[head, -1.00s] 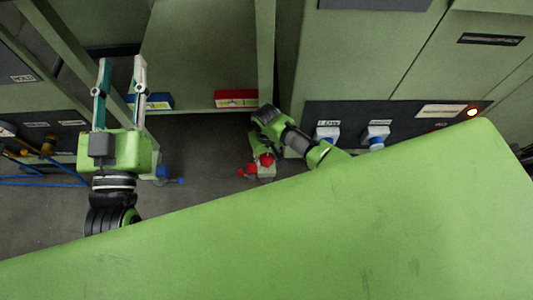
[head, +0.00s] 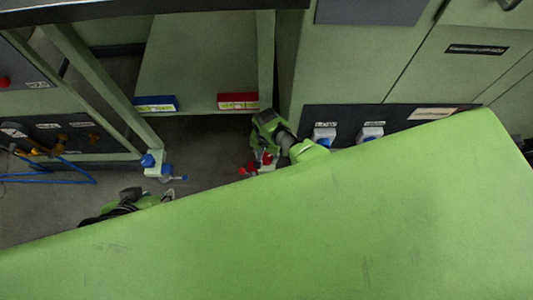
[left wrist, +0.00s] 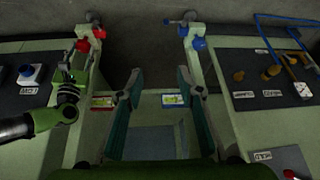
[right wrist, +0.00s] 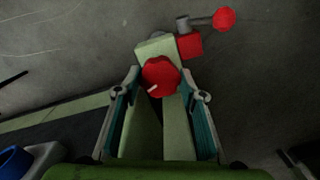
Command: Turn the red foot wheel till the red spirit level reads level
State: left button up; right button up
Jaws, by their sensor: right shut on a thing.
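The red foot wheel (right wrist: 160,76), with a white mark toward its lower left, sits between the fingertips of my right gripper (right wrist: 160,84), which is shut on it. In the head view the red wheel (head: 267,158) is partly hidden by my right arm. The red spirit level (head: 238,101) lies on the frame's shelf edge and also shows in the left wrist view (left wrist: 104,101); its bubble is too small to read. My left gripper (left wrist: 158,78) is open and empty, with its fingers apart; in the head view it is mostly hidden behind my green body.
A blue spirit level (head: 156,104) and a blue foot wheel (head: 148,160) are at the left leg. A red ball lever (right wrist: 223,19) stands beside the red foot. Blue hoses (head: 55,172) lie at left. Panels with blue-and-white knobs (head: 324,137) are at right.

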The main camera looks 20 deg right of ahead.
aim_at(267, 157)
jog(key=m, duration=0.3)
jog(key=shift+m+p, duration=0.3)
pick_arm(q)
jog(key=shift+s+a+f+g+y, duration=0.1)
jog(key=shift+s+a+f+g, duration=0.2)
jog(key=shift+s, duration=0.45)
jog(key=shift+s+a+g+y, duration=0.15)
jog(key=shift+s+g, duration=0.3)
jog(key=shift+s, duration=0.35)
jog(key=shift+s+a+f+g+y, duration=0.1)
jog(key=shift+s+a+f+g, duration=0.2)
jog(key=shift+s, duration=0.45)
pick_arm(e)
jog(key=shift+m, duration=1.3)
pick_arm(q)
jog(key=shift+d+r, duration=0.1)
jog(key=shift+r, duration=0.05)
pick_arm(e)
jog(key=shift+w, duration=0.1)
jog(key=o, duration=1.1)
jog(key=shift+r, duration=0.15)
jog(key=shift+r, duration=3.6)
